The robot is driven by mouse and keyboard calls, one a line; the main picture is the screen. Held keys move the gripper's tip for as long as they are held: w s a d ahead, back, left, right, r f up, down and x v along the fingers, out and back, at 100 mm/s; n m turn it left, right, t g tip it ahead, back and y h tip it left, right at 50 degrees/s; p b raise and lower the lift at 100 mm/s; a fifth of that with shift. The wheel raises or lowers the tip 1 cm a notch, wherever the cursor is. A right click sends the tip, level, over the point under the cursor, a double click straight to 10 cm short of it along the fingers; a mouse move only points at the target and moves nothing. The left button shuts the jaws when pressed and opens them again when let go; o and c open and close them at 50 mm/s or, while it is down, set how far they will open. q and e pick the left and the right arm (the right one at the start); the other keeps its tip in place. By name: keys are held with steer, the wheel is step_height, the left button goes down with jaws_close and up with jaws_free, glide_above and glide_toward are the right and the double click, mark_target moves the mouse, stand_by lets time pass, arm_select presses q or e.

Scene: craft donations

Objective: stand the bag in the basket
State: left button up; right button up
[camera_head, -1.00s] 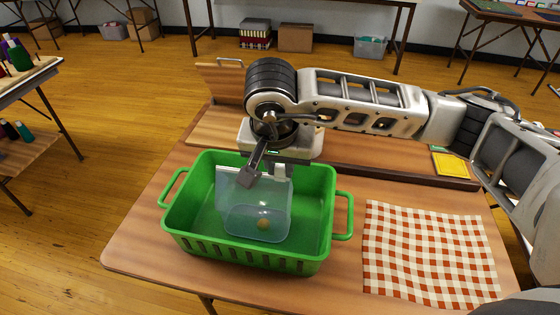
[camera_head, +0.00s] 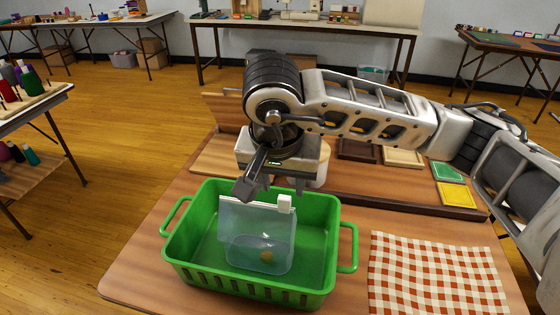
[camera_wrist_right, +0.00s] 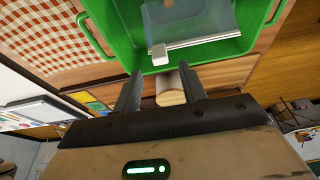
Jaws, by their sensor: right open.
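The bag (camera_head: 257,240) is clear bluish plastic with a white slider on its top edge and a small tan round thing low inside. It stands upright, leaning slightly, inside the green basket (camera_head: 192,250), apart from the front wall. In the right wrist view the bag (camera_wrist_right: 190,18) and its white slider show beyond the fingertips, inside the basket (camera_wrist_right: 118,32). My right gripper (camera_head: 275,187) is open and empty, just above and behind the bag's top edge. The gripper (camera_wrist_right: 160,82) shows its two fingers apart in the wrist view. My left gripper is out of view.
A red checkered cloth (camera_head: 435,270) lies right of the basket. A wooden tray (camera_head: 380,180) with yellow and green cards stands behind. A cream cylinder (camera_head: 322,165) stands behind my right gripper. It also shows beyond the fingers in the wrist view (camera_wrist_right: 170,88).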

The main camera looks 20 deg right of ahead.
steer(key=v, duration=0.7)
stand_by(0.3)
